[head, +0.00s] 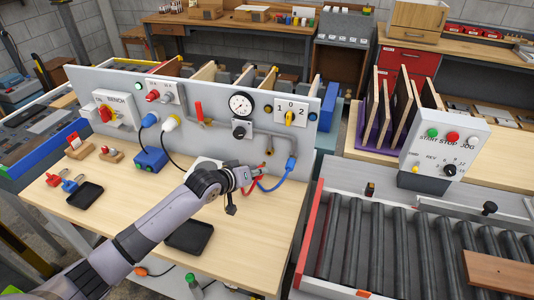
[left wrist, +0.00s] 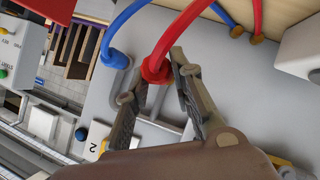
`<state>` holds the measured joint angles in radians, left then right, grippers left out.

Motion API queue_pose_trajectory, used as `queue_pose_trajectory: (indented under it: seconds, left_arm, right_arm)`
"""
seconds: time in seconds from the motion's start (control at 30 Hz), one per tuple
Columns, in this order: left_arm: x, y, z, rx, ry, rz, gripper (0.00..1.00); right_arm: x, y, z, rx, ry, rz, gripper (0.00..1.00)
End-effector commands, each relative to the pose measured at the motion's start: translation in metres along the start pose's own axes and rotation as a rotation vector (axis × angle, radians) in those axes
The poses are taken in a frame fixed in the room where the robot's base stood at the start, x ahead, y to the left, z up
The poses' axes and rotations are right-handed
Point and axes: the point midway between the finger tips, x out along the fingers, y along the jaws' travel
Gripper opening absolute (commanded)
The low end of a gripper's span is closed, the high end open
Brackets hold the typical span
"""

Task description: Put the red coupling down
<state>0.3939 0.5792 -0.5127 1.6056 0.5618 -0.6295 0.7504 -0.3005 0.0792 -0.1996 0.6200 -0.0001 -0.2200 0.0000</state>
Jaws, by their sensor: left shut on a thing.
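My left gripper (head: 247,178) is in front of the grey panel, low and right of its middle. In the left wrist view its two fingers (left wrist: 158,80) are shut on the red coupling (left wrist: 157,68), with the red hose running away from it. In the head view the red coupling is mostly hidden by the gripper, but the red hose (head: 257,186) shows beside it. The blue coupling (head: 291,163) sits on a pipe end to the right; it also shows in the left wrist view (left wrist: 117,59). My right gripper is not in view.
The panel (head: 215,110) carries a gauge (head: 241,104), a red-handled valve (head: 199,112) and a numbered yellow switch (head: 289,116). Black trays (head: 189,237) lie on the wooden bench (head: 245,245). A roller conveyor (head: 400,240) stands at the right. Bench space right of my arm is clear.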

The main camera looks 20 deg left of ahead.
Motion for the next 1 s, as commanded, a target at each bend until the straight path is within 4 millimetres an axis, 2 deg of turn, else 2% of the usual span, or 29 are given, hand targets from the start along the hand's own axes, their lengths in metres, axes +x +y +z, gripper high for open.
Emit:
queue_pose_trajectory:
  seconds: [0.03, 0.17, 0.7, 0.77, 0.87, 1.0]
  left_arm:
    - [-0.005, 0.001, 0.0, -0.001, -0.001, 0.0, 0.0]
    - [-0.01, 0.001, 0.004, -0.001, 0.001, 0.001, 0.0]
    - [-0.011, 0.003, 0.005, 0.0, 0.002, 0.002, 0.0]
    - [-0.013, 0.011, 0.002, 0.001, 0.003, 0.004, 0.0]
    - [-0.024, 0.033, -0.007, 0.001, 0.008, 0.006, 0.0]
    - [-0.058, 0.074, -0.028, -0.015, 0.031, -0.019, 0.0]
  right_arm:
    - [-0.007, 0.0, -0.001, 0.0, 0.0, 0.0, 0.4]
    - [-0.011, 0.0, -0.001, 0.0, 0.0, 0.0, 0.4]
    - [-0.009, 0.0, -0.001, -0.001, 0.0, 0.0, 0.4]
    - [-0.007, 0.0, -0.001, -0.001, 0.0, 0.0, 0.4]
    - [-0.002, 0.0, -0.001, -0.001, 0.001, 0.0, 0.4]
    - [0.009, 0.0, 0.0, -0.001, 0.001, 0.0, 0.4]
